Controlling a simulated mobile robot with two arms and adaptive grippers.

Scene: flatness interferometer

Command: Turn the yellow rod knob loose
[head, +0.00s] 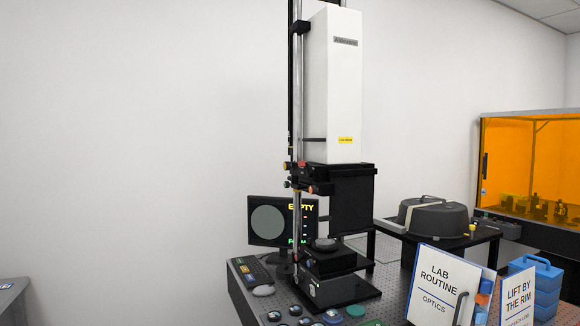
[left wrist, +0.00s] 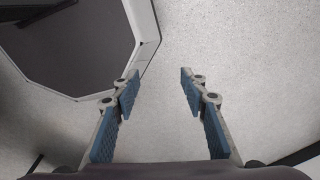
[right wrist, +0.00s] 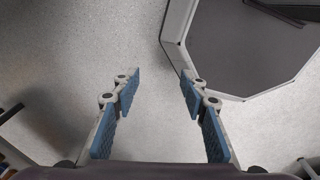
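The interferometer (head: 335,90), a tall white housing on a black carriage, stands on a vertical metal rod (head: 297,110) at the back of the bench. Small knobs sit where the carriage meets the rod: a brass-yellow one (head: 287,184) on the left, a copper-orange one (head: 311,189) on the right and a red one (head: 301,163) above. They are tiny here, so I cannot tell how tight any is. My left gripper (left wrist: 158,78) is open and empty above the floor. My right gripper (right wrist: 160,78) is also open and empty above the floor. Neither gripper shows in the head view.
A monitor (head: 268,222) stands behind the rod. A black stage (head: 335,262) sits below the carriage. Signs (head: 440,285) and blue boxes (head: 548,290) crowd the bench's right front; small discs (head: 355,310) lie at its front. An orange enclosure (head: 530,165) stands far right. Left of the bench is open.

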